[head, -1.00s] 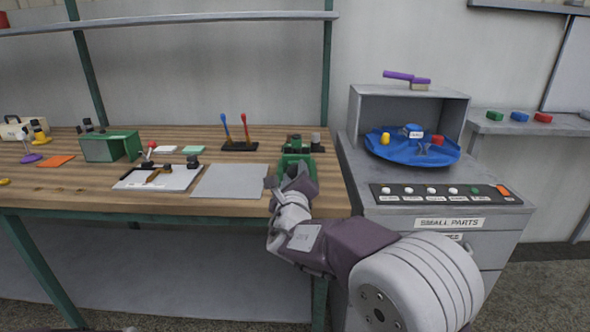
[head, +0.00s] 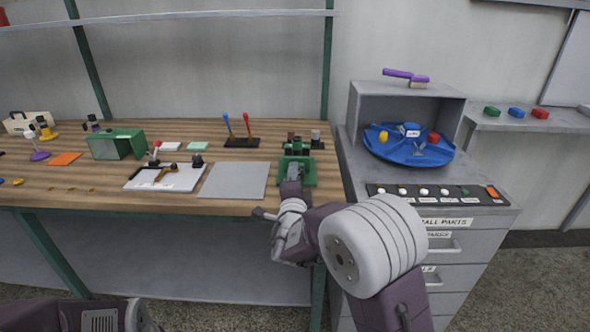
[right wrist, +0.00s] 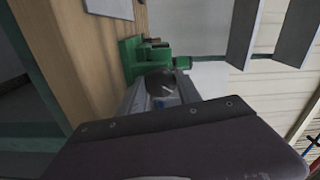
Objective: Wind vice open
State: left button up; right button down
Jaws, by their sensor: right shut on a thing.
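The green vice (head: 309,172) stands at the right front corner of the wooden bench, in the head view. In the right wrist view the green vice (right wrist: 130,60) lies just beyond my fingers. My right gripper (head: 291,188) is at the front of the vice, shut on its handle. In the right wrist view a dark round knob (right wrist: 160,82) shows between the grey fingers of my right gripper (right wrist: 160,96). The handle is mostly hidden by the gripper, and the jaw gap cannot be read. Of my left arm only a link shows at the bottom left; its gripper is out of view.
A grey mat (head: 235,181) and a white board with tools (head: 185,182) lie left of the vice. A small holder with blue and red handles (head: 241,142) stands behind. The grey cabinet (head: 480,215) with a blue tray (head: 400,153) is close on the right.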

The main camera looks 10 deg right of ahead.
jog(key=n+p, duration=0.3)
jog(key=shift+n, duration=0.4)
jog(key=shift+n+p, duration=0.7)
jog(key=shift+n, duration=0.1)
jog(key=shift+f, duration=0.1)
jog(key=c, duration=0.8)
grip_release()
jog(key=p+v, duration=0.1)
jog(key=v, duration=0.8)
jog(key=shift+s, duration=0.1)
